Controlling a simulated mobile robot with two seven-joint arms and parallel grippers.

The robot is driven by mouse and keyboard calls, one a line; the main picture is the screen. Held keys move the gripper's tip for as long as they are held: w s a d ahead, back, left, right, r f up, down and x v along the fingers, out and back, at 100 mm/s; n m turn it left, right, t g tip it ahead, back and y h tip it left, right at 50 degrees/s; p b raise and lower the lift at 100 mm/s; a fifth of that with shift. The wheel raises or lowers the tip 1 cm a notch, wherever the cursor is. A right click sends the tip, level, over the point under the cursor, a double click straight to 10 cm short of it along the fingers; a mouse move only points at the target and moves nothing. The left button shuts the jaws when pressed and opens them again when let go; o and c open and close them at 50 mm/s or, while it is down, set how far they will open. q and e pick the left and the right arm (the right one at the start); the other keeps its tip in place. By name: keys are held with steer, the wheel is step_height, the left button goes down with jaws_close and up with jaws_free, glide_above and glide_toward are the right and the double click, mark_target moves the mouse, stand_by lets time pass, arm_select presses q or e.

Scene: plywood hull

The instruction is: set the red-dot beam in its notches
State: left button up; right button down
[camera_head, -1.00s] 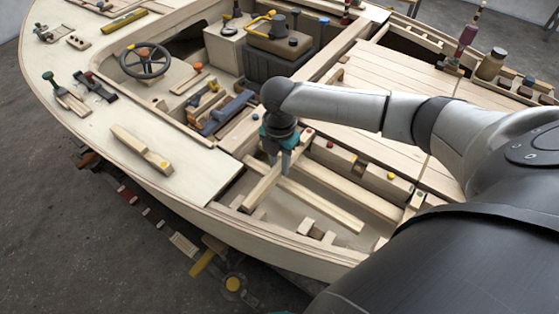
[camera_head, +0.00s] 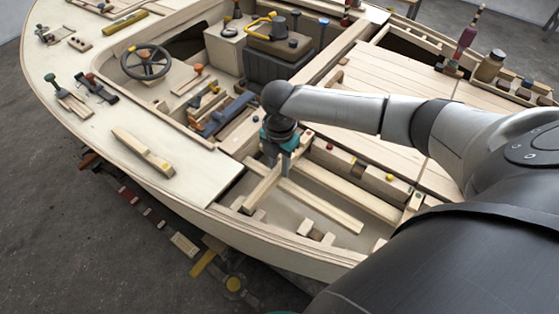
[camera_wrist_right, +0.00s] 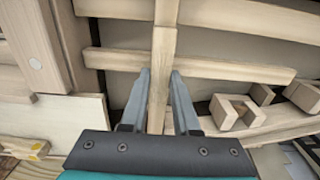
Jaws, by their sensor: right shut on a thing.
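A pale wooden beam (camera_head: 262,188) slants across the open bay of the hull, and it also shows upright between my fingers in the wrist view (camera_wrist_right: 160,64). My right gripper (camera_head: 278,170) is shut on this beam around its middle; its fingers (camera_wrist_right: 160,78) lie one on each side. The beam's far end is near a red dot (camera_head: 308,132) by the long inner rail. Its near end is by the hull's near side (camera_head: 245,208). I cannot tell whether either end is seated in a notch. My left gripper is not in view.
Another pale strip (camera_head: 325,205) runs crosswise beneath the held beam. Small notched blocks (camera_wrist_right: 237,111) line the hull side. The rail bears a yellow dot (camera_head: 390,177). A deck with a steering wheel (camera_head: 146,61) and a loose wooden piece (camera_head: 142,150) lies left.

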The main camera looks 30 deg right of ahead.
steer(key=shift+f, duration=0.55)
steer(key=c, duration=0.6)
jaws_free()
step_height(320, 180, up, 15)
steer(key=p, duration=0.3)
steer(key=shift+r+p, duration=0.1)
steer(key=shift+p, duration=0.2)
